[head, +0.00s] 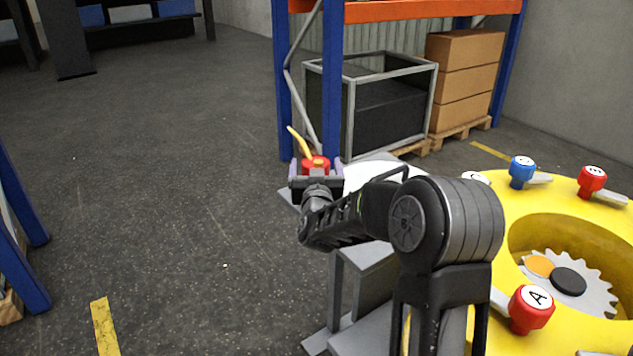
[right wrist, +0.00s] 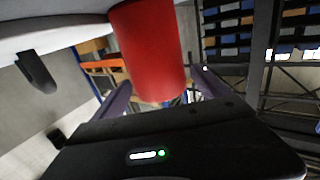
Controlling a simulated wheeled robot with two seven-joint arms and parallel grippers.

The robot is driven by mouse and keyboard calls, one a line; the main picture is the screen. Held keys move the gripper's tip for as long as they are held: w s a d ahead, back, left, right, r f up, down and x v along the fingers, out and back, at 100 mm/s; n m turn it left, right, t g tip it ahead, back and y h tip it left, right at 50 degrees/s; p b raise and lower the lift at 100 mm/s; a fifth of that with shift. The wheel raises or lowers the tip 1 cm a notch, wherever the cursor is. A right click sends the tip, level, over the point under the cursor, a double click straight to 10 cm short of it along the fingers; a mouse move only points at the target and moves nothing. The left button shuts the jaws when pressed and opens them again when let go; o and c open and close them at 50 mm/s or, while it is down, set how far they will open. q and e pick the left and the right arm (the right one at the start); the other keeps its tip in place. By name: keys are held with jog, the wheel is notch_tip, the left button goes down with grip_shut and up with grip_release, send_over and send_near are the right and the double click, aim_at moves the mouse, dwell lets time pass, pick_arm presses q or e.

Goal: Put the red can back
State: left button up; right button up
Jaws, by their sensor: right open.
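The red can (head: 316,164) has a yellow spout pointing up and left in the head view. It is at the left end of a pale table top. My right gripper (head: 317,170) is at the can, with one finger on each side of it. In the right wrist view the red body of the can (right wrist: 150,50) fills the upper middle, between the open fingers of the gripper (right wrist: 160,95). The jaws are open; I cannot tell whether either finger touches the can. The can's base is hidden in the head view. My left gripper is not in view.
The grey-white table (head: 375,170) is partly hidden by my right arm. A yellow round housing (head: 480,205) with red and blue lettered knobs stands at the right. A blue and orange rack (head: 330,80) with a framed bin (head: 350,110) and boxes is behind.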

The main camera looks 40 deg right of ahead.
jog(key=v, duration=1.1)
jog(key=shift+s+r, duration=0.1)
dwell(0.4)
